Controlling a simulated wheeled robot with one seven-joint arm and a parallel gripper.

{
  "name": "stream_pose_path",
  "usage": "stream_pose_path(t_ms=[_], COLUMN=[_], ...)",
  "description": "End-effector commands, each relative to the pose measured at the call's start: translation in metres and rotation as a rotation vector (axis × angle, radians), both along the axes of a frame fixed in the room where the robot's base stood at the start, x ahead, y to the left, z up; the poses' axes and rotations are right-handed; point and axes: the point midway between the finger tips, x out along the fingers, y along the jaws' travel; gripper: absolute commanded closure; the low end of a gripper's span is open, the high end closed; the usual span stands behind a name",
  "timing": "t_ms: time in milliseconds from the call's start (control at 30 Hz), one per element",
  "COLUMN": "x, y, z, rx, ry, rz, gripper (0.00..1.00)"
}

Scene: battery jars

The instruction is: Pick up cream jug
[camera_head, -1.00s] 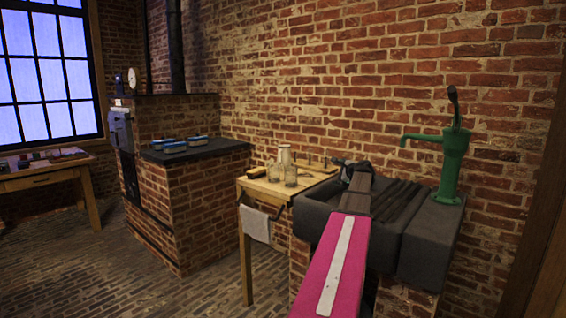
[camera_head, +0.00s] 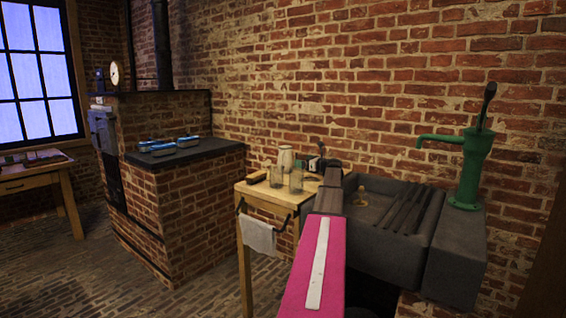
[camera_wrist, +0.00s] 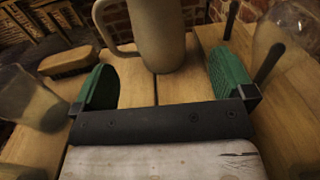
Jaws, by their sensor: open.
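The cream jug (camera_wrist: 160,38) stands upright on the small wooden table (camera_wrist: 35,150), near the top middle of the wrist view, its upper part cut off. Its handle is on its left side. In the head view the jug (camera_head: 286,158) is at the back of the table, behind glass jars. My gripper (camera_wrist: 163,78) is open, its green-padded fingers spread wide. The jug stands just beyond the fingertips, roughly centred between them, and nothing is held. In the head view my arm partly hides the table's right end.
Glass jars stand at left (camera_wrist: 30,98) and right (camera_wrist: 288,38) of my gripper. A wooden brush (camera_wrist: 68,62) lies left of the jug. Thin dark upright rods (camera_wrist: 268,62) are near the right finger. The dark sink (camera_head: 385,240) with its green pump (camera_head: 468,165) adjoins the table.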

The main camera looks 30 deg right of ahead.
Motion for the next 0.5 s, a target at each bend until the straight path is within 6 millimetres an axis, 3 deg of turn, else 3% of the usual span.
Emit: stream_pose_path(t_ms=[500], x=[0.055], y=[0.021], z=[0.0], rx=[0.015], ry=[-0.001], rz=[0.007], gripper=[0.0])
